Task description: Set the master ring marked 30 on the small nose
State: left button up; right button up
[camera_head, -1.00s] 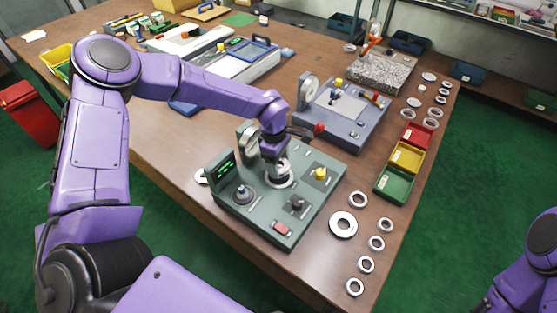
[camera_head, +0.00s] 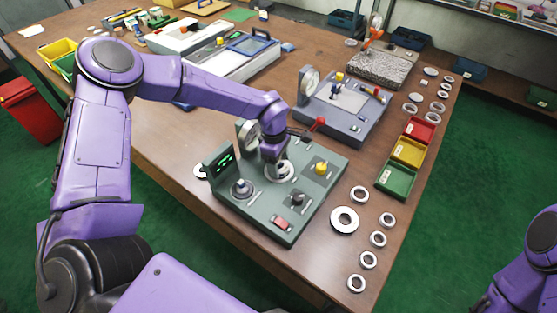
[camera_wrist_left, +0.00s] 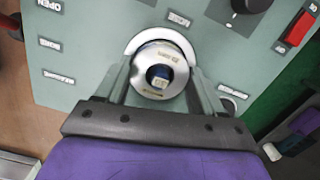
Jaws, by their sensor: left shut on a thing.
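My left gripper (camera_head: 277,168) points down over the middle of the green gauge station (camera_head: 258,222). In the left wrist view its two fingers (camera_wrist_left: 161,80) are shut on the steel master ring (camera_wrist_left: 181,58), one on each side. The ring has small markings on its face that I cannot read for certain. A nose tip (camera_wrist_left: 160,77) shows inside the ring's bore; how deep the ring sits on it is hidden. A paler, wider round collar (camera_wrist_left: 150,36) shows behind the ring. My right gripper is out of the head view.
A second post (camera_head: 241,188) stands on the station's left, with a display, black knob (camera_head: 297,198) and yellow knob (camera_head: 321,168) around. Several loose rings (camera_head: 344,219) lie to the right. A blue-grey station (camera_head: 342,108) with a red-knobbed lever stands behind.

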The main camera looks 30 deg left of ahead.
pick_arm(q)
jog(key=shift+f, duration=0.15)
jog(key=o, duration=1.5)
jog(key=r, duration=0.3)
jog(key=a+r+b, duration=0.1)
jog(key=r, duration=0.3)
jog(key=r+b, duration=0.1)
jog(key=r, duration=0.2)
jog(key=shift+a+r, duration=0.15)
jog(key=shift+r, duration=0.15)
